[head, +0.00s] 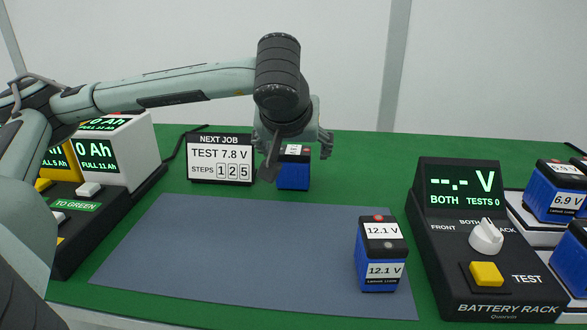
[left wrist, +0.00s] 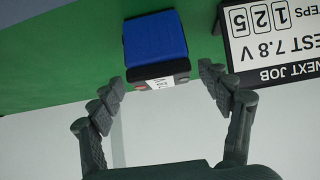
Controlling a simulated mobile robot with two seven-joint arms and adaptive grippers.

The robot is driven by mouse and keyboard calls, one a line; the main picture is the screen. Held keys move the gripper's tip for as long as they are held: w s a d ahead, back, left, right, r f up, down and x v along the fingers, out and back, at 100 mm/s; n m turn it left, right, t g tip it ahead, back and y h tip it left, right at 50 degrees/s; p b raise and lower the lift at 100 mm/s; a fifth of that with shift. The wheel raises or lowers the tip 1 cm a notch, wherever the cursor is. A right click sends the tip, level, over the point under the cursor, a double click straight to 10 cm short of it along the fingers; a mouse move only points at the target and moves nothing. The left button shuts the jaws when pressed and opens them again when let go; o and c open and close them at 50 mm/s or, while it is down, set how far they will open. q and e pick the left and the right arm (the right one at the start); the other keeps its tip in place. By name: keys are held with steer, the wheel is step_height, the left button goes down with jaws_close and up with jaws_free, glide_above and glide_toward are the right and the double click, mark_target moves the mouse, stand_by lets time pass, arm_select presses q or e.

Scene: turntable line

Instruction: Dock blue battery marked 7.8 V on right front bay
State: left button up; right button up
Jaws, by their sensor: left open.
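A blue battery with a black top (head: 293,172) stands at the mat's far edge, partly hidden by my left gripper; its voltage cannot be read. In the left wrist view this battery (left wrist: 155,42) shows between and beyond the fingertips. My left gripper (head: 292,143) is open above and around the battery's top, pointing down; in the wrist view its fingers (left wrist: 162,84) are spread and hold nothing. A second blue battery, marked 12.1 V (head: 381,268), stands on the mat's right. The battery rack (head: 487,250) is at right; its bays are cut off by the frame. My right gripper is not in view.
The NEXT JOB sign (head: 220,158) reads TEST 7.8 V and stands close left of the gripper. Batteries, one marked 6.9 V (head: 556,195), stand at the rack's right. Another station (head: 125,150) is at left. The grey mat (head: 240,245) is mostly clear.

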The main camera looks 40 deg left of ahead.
arm_select(q)
steer(key=x, duration=0.4)
steer(key=shift+s+a+f, duration=0.1)
steer(key=shift+c, duration=0.5)
steer(key=c, duration=1.4)
steer(key=shift+c, duration=1)
